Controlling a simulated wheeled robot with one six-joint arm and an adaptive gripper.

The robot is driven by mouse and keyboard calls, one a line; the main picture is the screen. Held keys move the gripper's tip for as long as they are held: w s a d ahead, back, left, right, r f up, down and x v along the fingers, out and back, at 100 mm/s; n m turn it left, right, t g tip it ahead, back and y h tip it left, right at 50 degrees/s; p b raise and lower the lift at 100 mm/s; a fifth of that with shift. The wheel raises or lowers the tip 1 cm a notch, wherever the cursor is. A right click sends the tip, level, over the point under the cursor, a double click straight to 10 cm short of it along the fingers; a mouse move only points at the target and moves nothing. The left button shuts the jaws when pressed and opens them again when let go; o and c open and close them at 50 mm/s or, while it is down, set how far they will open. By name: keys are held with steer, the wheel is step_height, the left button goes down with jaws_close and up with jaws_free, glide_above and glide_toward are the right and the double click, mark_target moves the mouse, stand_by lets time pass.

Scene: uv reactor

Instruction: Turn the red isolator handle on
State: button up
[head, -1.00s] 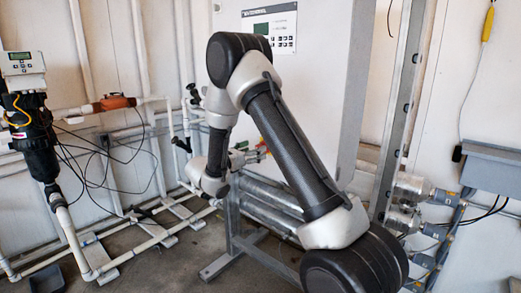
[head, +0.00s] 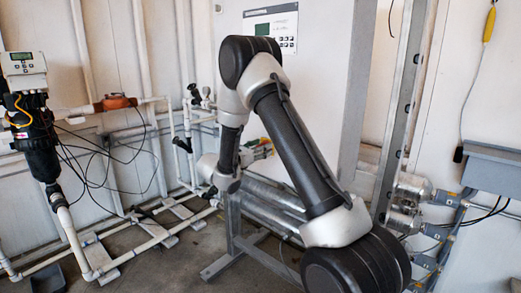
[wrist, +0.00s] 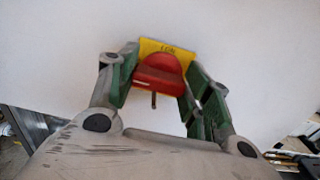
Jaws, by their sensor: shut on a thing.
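The red isolator handle (wrist: 160,78) shows in the wrist view, in front of a yellow plate (wrist: 165,47) with dark lettering that seems to read "I ON". My gripper (wrist: 158,84) has its green-padded fingers on both sides of the handle and is shut on it. The handle looks slightly tilted in this view. In the head view my gripper (head: 262,150) is at the front of the white cabinet (head: 303,75), partly behind my arm. I cannot make out the handle there.
A control panel (head: 270,27) is high on the cabinet. Metal cylinders (head: 265,200) lie below it on a grey frame. White pipes (head: 165,230) and a black filter unit (head: 38,145) stand at the left. A grey box (head: 490,168) is on the right wall.

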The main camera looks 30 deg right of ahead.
steer(key=m, duration=0.3)
steer(key=shift+s, duration=0.1)
steer(key=shift+m, duration=2.1)
steer(key=o, duration=1)
steer(key=shift+o, duration=0.2)
steer(key=v, duration=1.2)
